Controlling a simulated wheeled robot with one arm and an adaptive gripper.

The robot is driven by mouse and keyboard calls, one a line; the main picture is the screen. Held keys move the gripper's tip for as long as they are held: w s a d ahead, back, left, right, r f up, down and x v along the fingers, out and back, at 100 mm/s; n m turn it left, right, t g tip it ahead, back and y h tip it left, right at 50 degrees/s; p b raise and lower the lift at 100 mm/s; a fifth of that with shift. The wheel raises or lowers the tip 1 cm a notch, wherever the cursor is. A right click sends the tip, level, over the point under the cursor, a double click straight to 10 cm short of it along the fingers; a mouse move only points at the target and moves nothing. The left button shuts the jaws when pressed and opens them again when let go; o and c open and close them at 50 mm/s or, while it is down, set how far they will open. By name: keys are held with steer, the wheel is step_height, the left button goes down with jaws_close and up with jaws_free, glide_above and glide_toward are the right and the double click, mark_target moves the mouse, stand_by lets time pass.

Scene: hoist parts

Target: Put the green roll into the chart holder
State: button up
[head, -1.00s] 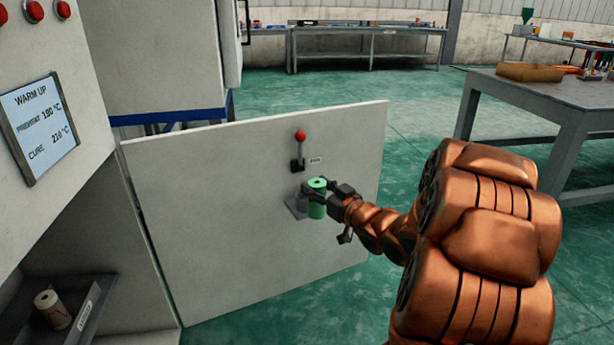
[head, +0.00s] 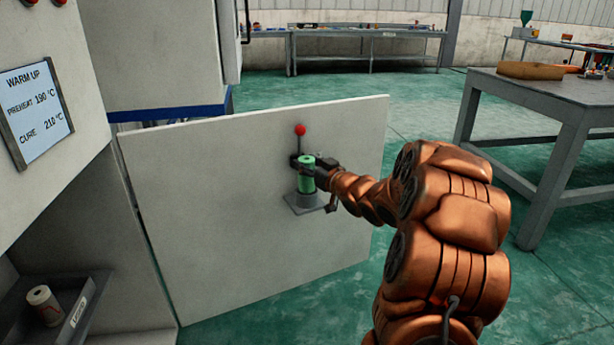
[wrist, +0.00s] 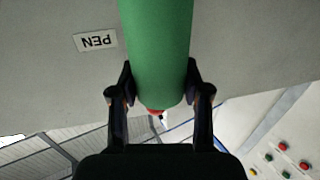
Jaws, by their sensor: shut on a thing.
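The green roll (head: 306,178) is upright in my gripper (head: 307,163), in front of the pale panel. In the wrist view the roll (wrist: 157,45) fills the middle, with the two fingers (wrist: 159,82) shut on its sides. A grey bracket with a flat base (head: 303,204), which looks like the chart holder, is on the panel directly below the roll in the head view. Whether the roll touches it, I cannot tell.
The pale panel (head: 220,220) stands out from the cabinet at left. A dark tray (head: 78,315) at lower left holds a whitish roll (head: 43,305). A grey table (head: 560,90) stands at right. Green floor is free between the panel and the table.

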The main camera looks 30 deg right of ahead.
mark_target(312, 180)
steer(key=shift+w, duration=0.25)
step_height(312, 180, down, 4)
steer(key=shift+d+r+b, duration=0.1)
steer(key=shift+r+b, duration=0.15)
steer(key=shift+b, duration=0.95)
steer(key=shift+f, duration=0.6)
steer(key=o, duration=1.2)
steer(key=shift+r, duration=0.1)
steer(key=shift+s+r, duration=0.1)
steer(key=shift+r, duration=0.5)
steer(key=s+p, duration=0.1)
steer(key=s, duration=0.3)
steer(key=s+p, duration=0.1)
steer(key=s, duration=0.3)
steer(key=s+d+p, duration=0.1)
steer(key=s, duration=0.2)
steer(key=shift+s+f, duration=0.1)
steer(key=shift+s, duration=0.3)
steer(key=shift+a, duration=0.1)
